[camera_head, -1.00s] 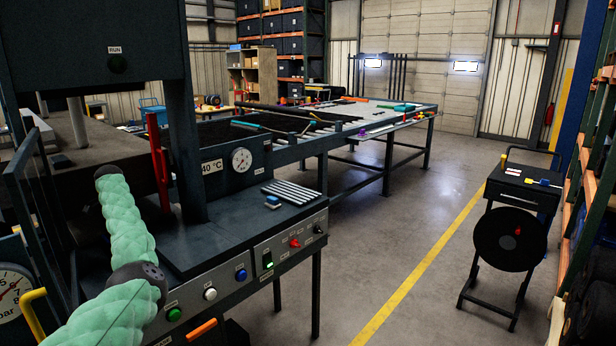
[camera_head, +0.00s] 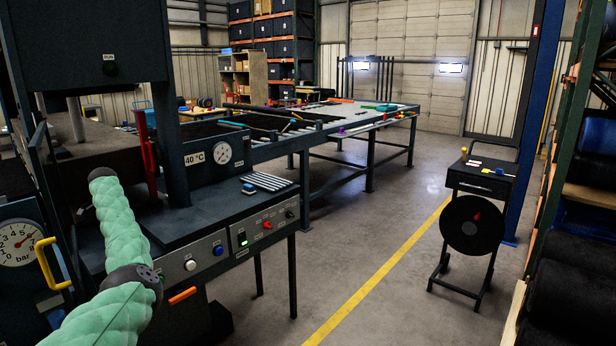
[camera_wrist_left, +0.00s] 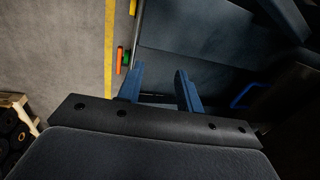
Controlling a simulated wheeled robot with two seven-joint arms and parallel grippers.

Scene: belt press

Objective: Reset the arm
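My left arm (camera_head: 122,235), in a green padded sleeve, rises from the bottom left in the head view and is bent at a dark joint. Its upper part ends in a dark cap in front of the press (camera_head: 88,60). My left gripper does not show in the head view. In the left wrist view its two blue fingers (camera_wrist_left: 158,88) stand apart with nothing between them. A dark blue surface lies beyond them. My right gripper is in neither view.
The press front panel (camera_head: 240,235) with buttons and a pressure gauge (camera_head: 18,242) is close to my arm. A red lever (camera_head: 147,155) stands behind it. A long table (camera_head: 370,125) lies beyond. A black cart (camera_head: 480,180) stands right. The floor between is clear.

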